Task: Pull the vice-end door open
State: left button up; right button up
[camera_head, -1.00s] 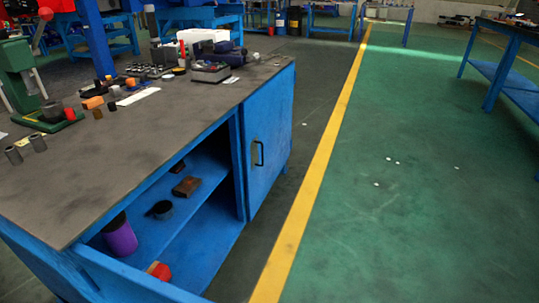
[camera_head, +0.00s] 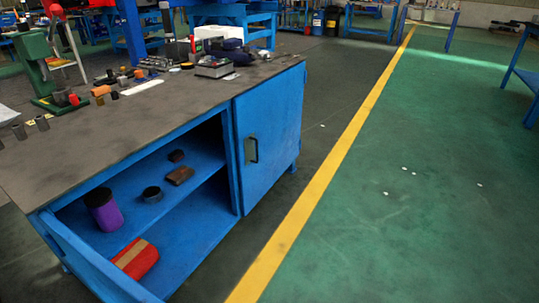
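The blue workbench cabinet stands on the left under a grey top (camera_head: 120,125). The door (camera_head: 270,130) at its far end is shut, with a dark upright handle (camera_head: 252,149) near its left edge. A dark blue tool that looks like a vice (camera_head: 236,56) sits on the bench top above that door. The near door (camera_head: 90,262) is swung open, and the shelves behind it show. Neither of my grippers is in view.
A green press (camera_head: 40,62) and small parts stand on top. The green floor (camera_head: 420,200) right of the yellow line (camera_head: 325,175) is clear nearby.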

aim_at(267, 116)
jog(key=l+u, duration=0.35)
jog(key=l, duration=1.5)
jog(key=i+l+u, duration=0.1)
jog(key=l, duration=0.2)
jog(key=i+l, duration=0.15)
jog(key=l, duration=0.15)
jog(key=i+l+u, duration=0.15)
jog(key=l, duration=0.15)
jog(key=i+l+u, duration=0.1)
jog(key=i+l, duration=0.2)
jog(key=i+l+u, duration=0.1)
jog(key=i+l, duration=0.2)
jog(key=i, duration=0.25)
